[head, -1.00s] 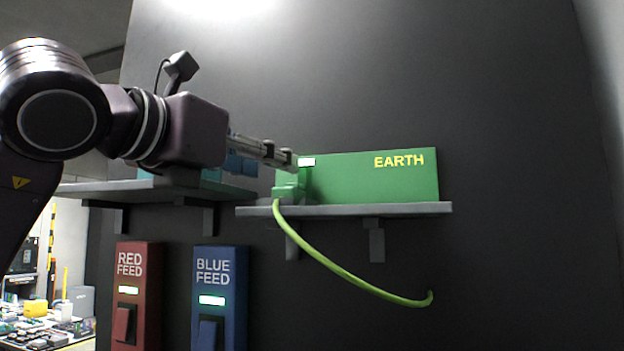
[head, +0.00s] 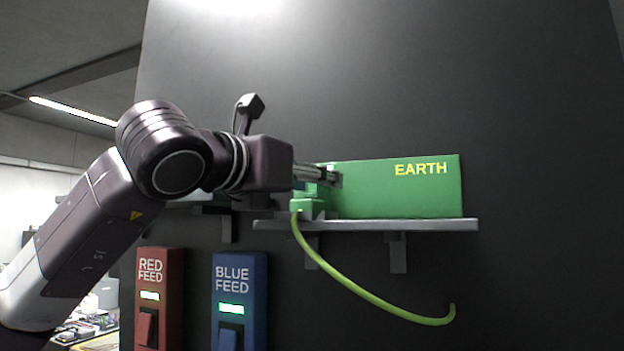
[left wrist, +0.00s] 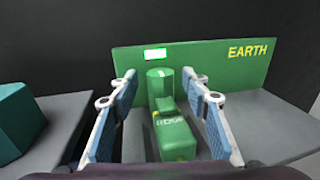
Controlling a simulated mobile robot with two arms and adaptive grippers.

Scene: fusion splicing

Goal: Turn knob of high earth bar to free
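The green earth bar (head: 400,190), lettered EARTH, stands on a grey wall shelf in the head view. It also shows in the left wrist view (left wrist: 215,65). In the left wrist view its green cylindrical knob (left wrist: 160,84) stands in front of the panel, with a lit white window above it. A green block with lettering (left wrist: 174,136) lies nearer the camera. My left gripper (left wrist: 163,80) is open, one finger on each side of the knob; contact is not visible. In the head view my left gripper (head: 332,178) covers part of the bar's left end. My right gripper is not in view.
The shelf (head: 420,225) carries the bar, and a yellow-green cable (head: 375,300) hangs from its left end. Red feed (head: 158,295) and blue feed (head: 239,295) boxes stand below left. A teal block (left wrist: 14,120) sits left of the gripper. Wall to the right is bare.

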